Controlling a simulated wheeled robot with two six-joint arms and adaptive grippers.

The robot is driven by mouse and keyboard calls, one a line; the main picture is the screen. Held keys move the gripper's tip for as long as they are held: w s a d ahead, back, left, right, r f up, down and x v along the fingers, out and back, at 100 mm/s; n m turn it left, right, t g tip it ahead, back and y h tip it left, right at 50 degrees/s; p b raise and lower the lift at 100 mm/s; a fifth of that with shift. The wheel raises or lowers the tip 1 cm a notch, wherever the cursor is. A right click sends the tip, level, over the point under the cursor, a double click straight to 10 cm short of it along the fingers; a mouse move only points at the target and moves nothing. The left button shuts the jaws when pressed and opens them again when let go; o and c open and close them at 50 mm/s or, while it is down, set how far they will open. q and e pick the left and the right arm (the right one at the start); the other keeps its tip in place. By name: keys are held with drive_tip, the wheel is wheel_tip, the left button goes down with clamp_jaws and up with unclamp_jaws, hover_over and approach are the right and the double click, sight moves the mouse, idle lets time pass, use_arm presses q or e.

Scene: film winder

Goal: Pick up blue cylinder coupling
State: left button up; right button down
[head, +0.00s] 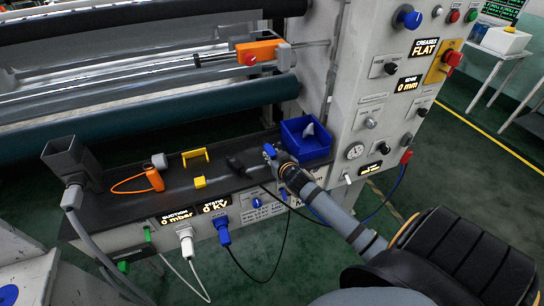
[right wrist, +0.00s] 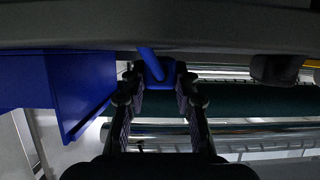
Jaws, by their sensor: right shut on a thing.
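The blue cylinder coupling (right wrist: 155,66) is between the fingers of my right gripper (right wrist: 158,100) in the right wrist view. A small bit of its blue (head: 269,151) shows at the gripper tip in the head view. My right gripper (head: 274,160) is shut on it, over the dark shelf (head: 222,187) and just left of the blue bin. The fingers hide part of the coupling, and I cannot tell if it touches the shelf. My left gripper is not in view.
The blue bin (head: 293,134) holds a pale piece. The shelf also carries a grey nozzle (head: 70,160), an orange tool (head: 154,179), yellow pieces (head: 195,157) and a black item (head: 236,165). Rollers lie behind; the control panel (head: 375,100) rises at right.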

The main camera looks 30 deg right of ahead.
sight(273, 150)
drive_tip(key=r, duration=0.3)
drive_tip(key=shift+s+a+r, duration=0.2)
drive_tip(key=shift+s+a, duration=0.05)
use_arm(q)
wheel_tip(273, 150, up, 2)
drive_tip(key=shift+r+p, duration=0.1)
drive_tip(key=shift+p, duration=1)
use_arm(e)
drive_tip(key=s+a+r, duration=0.7)
drive_tip(key=s+r, duration=0.2)
drive_tip(key=s, duration=0.2)
drive_tip(key=shift+s, duration=0.2)
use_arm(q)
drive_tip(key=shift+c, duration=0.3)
